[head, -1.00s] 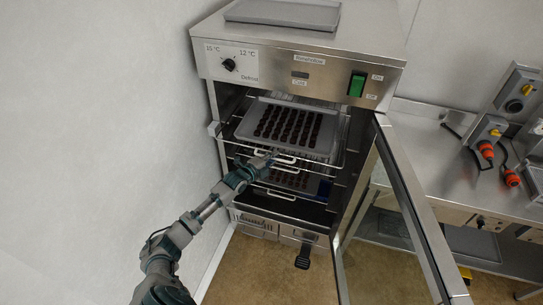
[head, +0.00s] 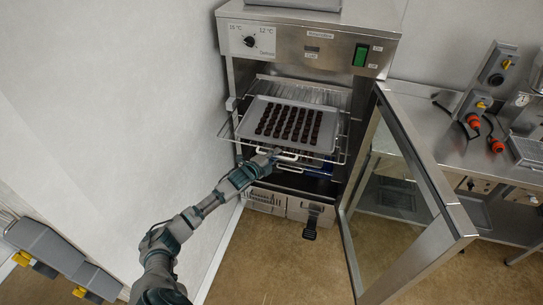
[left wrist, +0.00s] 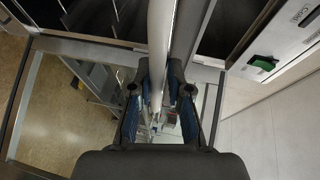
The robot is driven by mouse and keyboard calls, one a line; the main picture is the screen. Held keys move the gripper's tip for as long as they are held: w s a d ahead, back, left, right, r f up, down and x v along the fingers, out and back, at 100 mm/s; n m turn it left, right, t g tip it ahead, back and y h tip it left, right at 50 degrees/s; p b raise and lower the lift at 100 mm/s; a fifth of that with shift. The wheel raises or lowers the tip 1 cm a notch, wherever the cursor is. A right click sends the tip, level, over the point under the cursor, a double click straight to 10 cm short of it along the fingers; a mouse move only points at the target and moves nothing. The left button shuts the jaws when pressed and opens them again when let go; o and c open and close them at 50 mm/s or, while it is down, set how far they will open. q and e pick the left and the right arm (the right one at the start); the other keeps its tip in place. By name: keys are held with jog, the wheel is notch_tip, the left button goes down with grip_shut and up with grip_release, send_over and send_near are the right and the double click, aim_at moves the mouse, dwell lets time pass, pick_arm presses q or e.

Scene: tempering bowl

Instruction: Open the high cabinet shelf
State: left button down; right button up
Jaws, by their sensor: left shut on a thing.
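The high cabinet shelf (head: 334,158) is a wire rack partly drawn out of the open steel cabinet (head: 300,38). It carries a grey tray (head: 262,104) with rows of dark chocolates (head: 290,124). A pale handle (head: 288,156) is at its front edge. My left gripper (head: 274,154) is at the left part of this handle. In the left wrist view, my left gripper (left wrist: 160,88) is shut on the pale handle bar (left wrist: 160,35), which runs between its fingers. My right gripper is not in view.
The glass cabinet door (head: 412,190) stands open to the right. A steel bench (head: 440,150) with switch boxes is beyond it. The white wall (head: 130,90) is close on the left. The lower shelf is mostly hidden under the drawn-out one.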

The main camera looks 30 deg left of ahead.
pick_arm(q)
jog(key=shift+s+d+f, duration=0.15)
jog(key=shift+d+f, duration=0.25)
jog(key=shift+d, duration=0.15)
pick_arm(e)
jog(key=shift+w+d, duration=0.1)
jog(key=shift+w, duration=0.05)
pick_arm(q)
jog(key=c, duration=1.2)
grip_release()
jog(key=shift+w+d, duration=0.3)
jog(key=shift+w, duration=0.1)
jog(key=shift+r, duration=0.15)
jog(key=v, duration=1.1)
jog(key=shift+s+d, duration=0.2)
jog(key=shift+s, duration=0.15)
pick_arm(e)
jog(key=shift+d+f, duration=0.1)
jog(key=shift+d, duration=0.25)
pick_arm(q)
jog(key=shift+a, duration=0.2)
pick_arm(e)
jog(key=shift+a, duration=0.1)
